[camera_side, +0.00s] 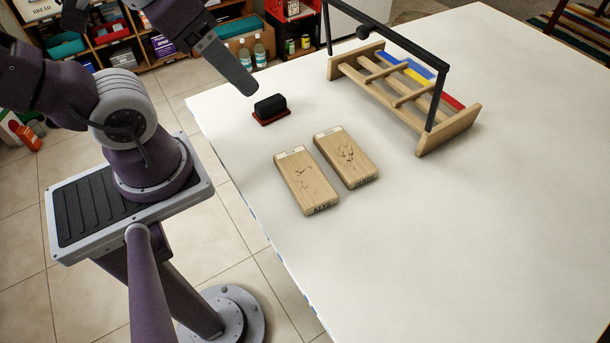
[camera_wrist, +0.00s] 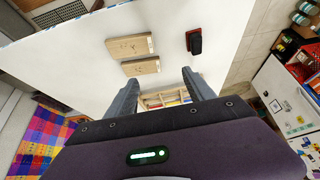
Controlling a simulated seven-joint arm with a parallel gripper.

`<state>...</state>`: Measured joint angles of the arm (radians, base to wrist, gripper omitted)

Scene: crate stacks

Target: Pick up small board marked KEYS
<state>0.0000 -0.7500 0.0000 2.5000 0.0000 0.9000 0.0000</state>
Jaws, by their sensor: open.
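Two small light-wood boards lie flat, side by side and slightly apart, on the white table. The left, nearer board (camera_side: 306,182) has dark lettering on its front end that seems to read KEYS. The right board (camera_side: 346,158) has end lettering too small to read surely. In the wrist view the two boards lie beyond the fingers; the KEYS board appears to be the upper one (camera_wrist: 130,46), the other the lower one (camera_wrist: 141,66). My gripper (camera_wrist: 162,90) is open and empty, raised above the table; in the side view it is at the upper left, apart from both boards.
A black block on a red base (camera_side: 270,108) sits behind the boards near the table's left edge. A wooden rack (camera_side: 448,131) with coloured strips and a black overhead bar (camera_side: 385,35) stands at the back right. The table's front and right are clear.

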